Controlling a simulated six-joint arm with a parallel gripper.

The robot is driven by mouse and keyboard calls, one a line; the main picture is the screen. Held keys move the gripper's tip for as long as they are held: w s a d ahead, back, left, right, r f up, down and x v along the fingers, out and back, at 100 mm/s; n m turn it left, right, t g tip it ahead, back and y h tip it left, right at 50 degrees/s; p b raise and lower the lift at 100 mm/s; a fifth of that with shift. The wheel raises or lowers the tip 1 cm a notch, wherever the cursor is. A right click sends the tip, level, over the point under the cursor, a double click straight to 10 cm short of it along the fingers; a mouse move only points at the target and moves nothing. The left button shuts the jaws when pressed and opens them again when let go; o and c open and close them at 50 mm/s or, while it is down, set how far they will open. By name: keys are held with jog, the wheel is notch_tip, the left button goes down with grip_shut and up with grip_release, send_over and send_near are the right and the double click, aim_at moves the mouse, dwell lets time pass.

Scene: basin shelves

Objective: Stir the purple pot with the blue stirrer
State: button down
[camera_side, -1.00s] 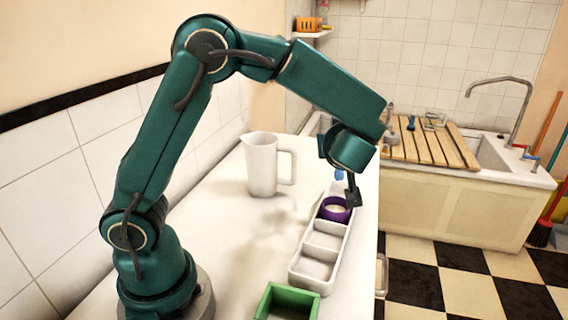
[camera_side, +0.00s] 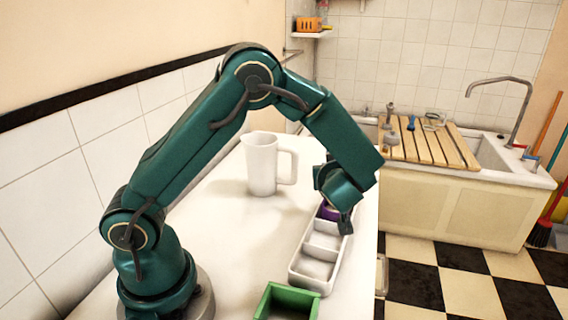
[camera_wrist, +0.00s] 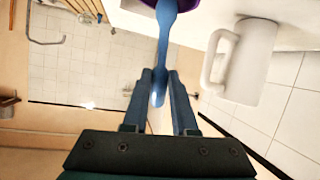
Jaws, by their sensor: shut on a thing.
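The purple pot (camera_side: 330,212) sits in the far part of the white divided tray (camera_side: 296,272) on the counter, mostly hidden behind my gripper in the side view. A bit of its purple rim (camera_wrist: 186,15) shows at the top edge of the wrist view. My gripper (camera_side: 346,228) is low beside the pot at the tray. In the wrist view, my gripper (camera_wrist: 161,78) is shut on the blue stirrer (camera_wrist: 166,38), whose wider end overlaps the pot. I cannot tell whether that end is inside the pot.
A white jug (camera_side: 262,165) stands on the counter left of the tray, and also shows in the wrist view (camera_wrist: 252,62). A green box (camera_side: 270,296) is at the near end. A sink with a slatted wooden board (camera_side: 425,147) is behind. The counter's middle is clear.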

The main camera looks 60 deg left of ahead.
aim_at(335, 213)
jog(key=shift+s+d+f, duration=0.1)
jog(key=shift+d+f, duration=0.25)
jog(key=shift+f, duration=0.45)
jog(key=shift+s+d+f, duration=0.1)
jog(key=shift+d+f, duration=0.2)
jog(key=shift+f, duration=0.45)
jog(key=shift+w+d, duration=0.1)
jog(key=shift+w, duration=0.05)
